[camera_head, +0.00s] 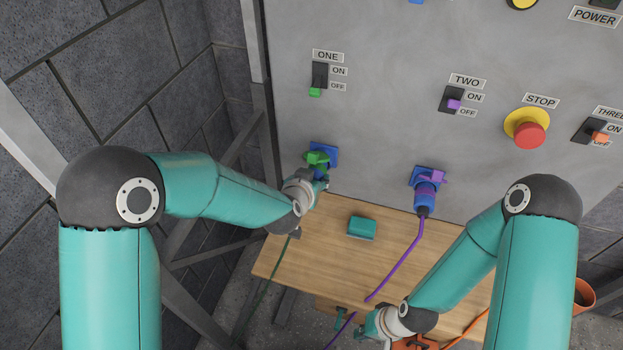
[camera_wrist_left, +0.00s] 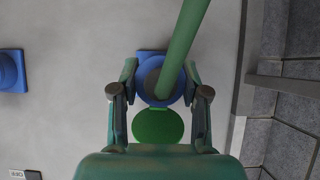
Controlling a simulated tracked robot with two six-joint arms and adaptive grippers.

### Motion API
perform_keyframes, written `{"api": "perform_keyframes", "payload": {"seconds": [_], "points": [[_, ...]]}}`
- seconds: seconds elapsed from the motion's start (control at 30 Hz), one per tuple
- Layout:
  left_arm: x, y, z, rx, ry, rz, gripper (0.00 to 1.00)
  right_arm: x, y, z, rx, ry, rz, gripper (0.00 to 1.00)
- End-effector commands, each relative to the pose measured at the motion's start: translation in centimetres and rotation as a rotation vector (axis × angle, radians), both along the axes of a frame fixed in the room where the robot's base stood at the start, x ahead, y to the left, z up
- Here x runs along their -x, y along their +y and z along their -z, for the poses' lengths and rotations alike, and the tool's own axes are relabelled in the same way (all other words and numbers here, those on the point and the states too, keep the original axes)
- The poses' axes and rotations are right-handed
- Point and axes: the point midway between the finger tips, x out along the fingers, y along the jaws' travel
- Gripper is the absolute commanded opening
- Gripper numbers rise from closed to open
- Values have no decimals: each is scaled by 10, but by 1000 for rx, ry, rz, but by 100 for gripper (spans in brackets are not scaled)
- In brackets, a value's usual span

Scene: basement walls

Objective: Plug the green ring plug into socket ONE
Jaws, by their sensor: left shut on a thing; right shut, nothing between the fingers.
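Socket ONE (camera_head: 331,150) is a blue fitting on the grey panel, under the ONE switch, with a green lid (camera_head: 317,157) raised; the lid also shows as a green disc in the left wrist view (camera_wrist_left: 158,126). My left gripper (camera_head: 321,181) is at this socket, shut on the green ring plug. In the left wrist view, the fingers (camera_wrist_left: 160,92) stand either side of a round blue body (camera_wrist_left: 152,93), from which a thick green cable (camera_wrist_left: 184,40) runs up. I cannot tell how deep the plug sits. My right gripper (camera_head: 369,328) is shut and empty, low by the table's front.
A purple plug (camera_head: 425,193) sits in socket TWO, its cable crossing the wooden table (camera_head: 330,245). A teal block (camera_head: 361,228) lies on the table. A red STOP button (camera_head: 529,135) and switches are on the panel. A steel frame and block wall (camera_head: 110,70) bound the left.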

Motion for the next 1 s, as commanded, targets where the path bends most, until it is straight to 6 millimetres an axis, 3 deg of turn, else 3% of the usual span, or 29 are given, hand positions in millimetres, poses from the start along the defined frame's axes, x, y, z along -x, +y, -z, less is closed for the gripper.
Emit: {"api": "perform_keyframes", "payload": {"seconds": [0.17, 0.2, 0.37, 0.77, 1.0], "points": [[-4, -1, -1, 1, -1, -1, 6, 0, 0, -1, 0, 0, 0, 0], [-4, -1, 0, 1, -1, -1, 50, 0, 0, -1, 0, 0, 0, 0], [-4, -1, 0, 0, -1, -1, 75, 0, 0, -1, 0, 0, 0, 0], [0, 0, -2, 0, 0, 0, 75, 0, 0, -1, 0, 0, 0, 0], [27, 9, -22, 0, -3, 1, 75, 0, 0, -1, 0, 0, 0, 0]]}}
